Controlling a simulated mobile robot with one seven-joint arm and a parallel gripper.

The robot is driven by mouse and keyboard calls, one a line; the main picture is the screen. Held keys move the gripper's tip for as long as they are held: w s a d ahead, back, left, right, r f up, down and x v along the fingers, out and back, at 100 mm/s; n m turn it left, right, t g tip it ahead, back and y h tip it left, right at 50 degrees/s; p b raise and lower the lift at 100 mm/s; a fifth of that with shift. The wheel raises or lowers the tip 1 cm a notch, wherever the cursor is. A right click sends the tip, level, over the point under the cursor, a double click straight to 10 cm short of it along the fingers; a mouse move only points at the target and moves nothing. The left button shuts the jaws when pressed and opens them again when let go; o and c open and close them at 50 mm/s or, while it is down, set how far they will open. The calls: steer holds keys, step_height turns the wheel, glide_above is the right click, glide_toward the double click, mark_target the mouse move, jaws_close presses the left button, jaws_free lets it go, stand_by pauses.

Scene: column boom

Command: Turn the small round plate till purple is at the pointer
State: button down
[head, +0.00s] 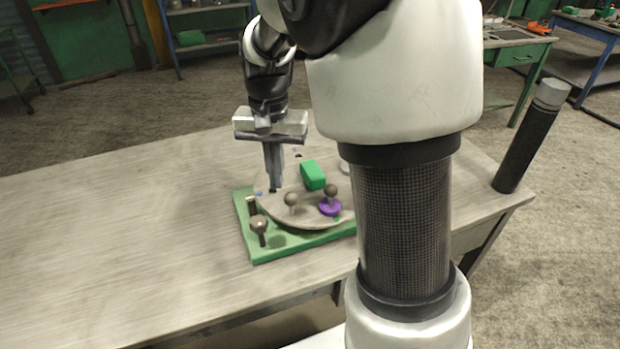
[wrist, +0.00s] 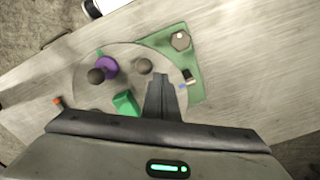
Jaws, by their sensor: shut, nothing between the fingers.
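The round grey plate (head: 308,217) lies on a green base board (head: 288,246), with small coloured marks near its rim. A dark and pale block, seemingly the pointer (head: 251,205), sits by the plate's left rim; it also shows in the wrist view (wrist: 188,75). A blue mark (wrist: 183,86) is close to it. A purple disc (head: 330,208) with a dark knob is on the plate's near right part, away from the pointer. My gripper (head: 275,188) is shut and empty, fingers down over the plate's left part. I cannot tell whether the tips touch it.
A green block (head: 313,175) and a grey round knob (head: 291,199) stand on the plate near my fingers. A knobbed post (head: 259,226) rises from the board's near left corner. The table (head: 120,230) is clear to the left. My arm hides the plate's right side.

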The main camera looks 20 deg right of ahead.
mark_target(285, 196)
steer(key=shift+f, duration=0.1)
steer(key=shift+f+b, duration=1.65)
steer(key=shift+f, duration=0.95)
steer(key=shift+s+d, duration=0.5)
steer(key=shift+s, duration=0.25)
steer(key=shift+d, duration=0.1)
